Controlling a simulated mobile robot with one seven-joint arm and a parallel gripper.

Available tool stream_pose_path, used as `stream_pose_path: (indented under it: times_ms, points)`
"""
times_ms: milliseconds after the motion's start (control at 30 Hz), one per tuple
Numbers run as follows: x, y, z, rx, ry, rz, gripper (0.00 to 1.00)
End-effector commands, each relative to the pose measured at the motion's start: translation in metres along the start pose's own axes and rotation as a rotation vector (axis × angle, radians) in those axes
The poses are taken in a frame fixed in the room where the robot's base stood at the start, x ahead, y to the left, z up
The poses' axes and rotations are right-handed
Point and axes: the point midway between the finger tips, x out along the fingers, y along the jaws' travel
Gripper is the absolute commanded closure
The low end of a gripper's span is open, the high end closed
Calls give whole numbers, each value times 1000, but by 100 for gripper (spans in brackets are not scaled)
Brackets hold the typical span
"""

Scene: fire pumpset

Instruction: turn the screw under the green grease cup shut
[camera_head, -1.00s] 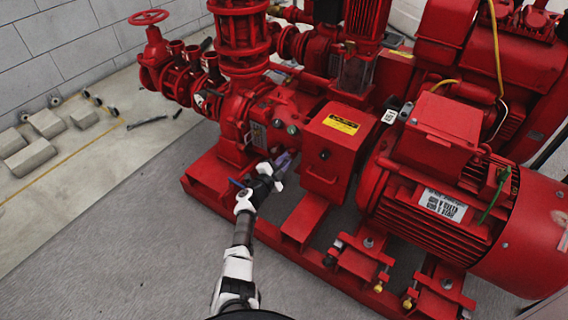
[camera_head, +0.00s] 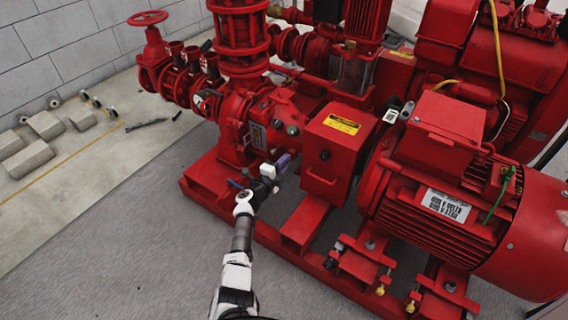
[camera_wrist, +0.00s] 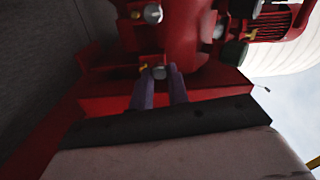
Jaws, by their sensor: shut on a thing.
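The red pump carries small round fittings on its front; a dark green one, which looks like the green grease cup (camera_head: 292,130), shows in the head view above my gripper (camera_head: 284,160). My gripper's purple fingers point at the lower pump body. In the wrist view, the fingertips of my gripper (camera_wrist: 160,74) stand on both sides of a small grey round head, apparently the screw (camera_wrist: 159,72), and are shut on it. A small brass-coloured part shows just left of it. The head view does not show the screw clearly, and its turn angle cannot be told.
A red box with a yellow label (camera_head: 335,139) stands close to the right of my gripper. The large red motor (camera_head: 450,180) is further right. The red base frame (camera_head: 300,222) runs below my arm. The grey floor at the front left is clear.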

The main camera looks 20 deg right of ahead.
Motion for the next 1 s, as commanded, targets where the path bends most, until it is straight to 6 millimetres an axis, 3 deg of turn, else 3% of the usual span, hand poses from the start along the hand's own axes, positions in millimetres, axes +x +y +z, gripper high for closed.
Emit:
stream_pose_path:
  times_ms: [267, 300, 467, 1000]
  points:
    - [0, 0, 0, 0, -2, 1, 100]
    - [0, 0, 1, -1, -2, 1, 82]
    - [0, 0, 0, -1, -1, 0, 61]
    - [1, 0, -2, 0, 0, 0, 61]
